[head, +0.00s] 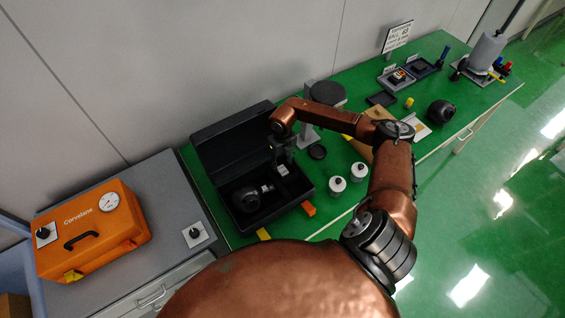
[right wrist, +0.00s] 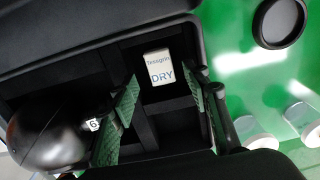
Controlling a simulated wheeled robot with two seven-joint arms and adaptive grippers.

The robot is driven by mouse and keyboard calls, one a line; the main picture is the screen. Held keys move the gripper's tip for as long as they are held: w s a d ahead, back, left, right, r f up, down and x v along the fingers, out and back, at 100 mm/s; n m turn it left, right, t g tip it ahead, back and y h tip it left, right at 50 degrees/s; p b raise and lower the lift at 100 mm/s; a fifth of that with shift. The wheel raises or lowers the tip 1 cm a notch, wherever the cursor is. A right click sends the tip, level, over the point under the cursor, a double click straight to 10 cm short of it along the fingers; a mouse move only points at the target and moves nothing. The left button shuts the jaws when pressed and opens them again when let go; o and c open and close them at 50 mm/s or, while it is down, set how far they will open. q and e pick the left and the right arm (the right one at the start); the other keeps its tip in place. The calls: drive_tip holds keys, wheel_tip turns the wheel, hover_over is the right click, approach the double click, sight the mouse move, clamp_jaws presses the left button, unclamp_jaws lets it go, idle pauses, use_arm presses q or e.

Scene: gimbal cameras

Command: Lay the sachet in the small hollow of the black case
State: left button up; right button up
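The black case (head: 213,172) stands open on the green bench, its lid raised at the back. The sachet (right wrist: 159,68), a small white packet marked DRY, lies in a small compartment of the case in the right wrist view. It also shows as a pale patch in the head view (head: 283,169). My right gripper (right wrist: 165,82) is above that compartment, its green-padded fingers apart on either side of the sachet, with gaps visible. A round black device (right wrist: 48,132) fills the larger compartment at left. My left gripper is not in view.
Two white jars (head: 337,186) and a round black lid (head: 317,152) stand right of the case. An orange block (head: 308,208) lies by its front right corner. An orange Corvelane case (head: 92,230) sits on the grey cabinet at left.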

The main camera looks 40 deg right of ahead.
drive_tip(key=shift+o, duration=0.2)
drive_tip(key=shift+r, duration=0.1)
drive_tip(key=shift+r, duration=0.35)
wheel_tip(320, 180, up, 11)
idle(0.6)
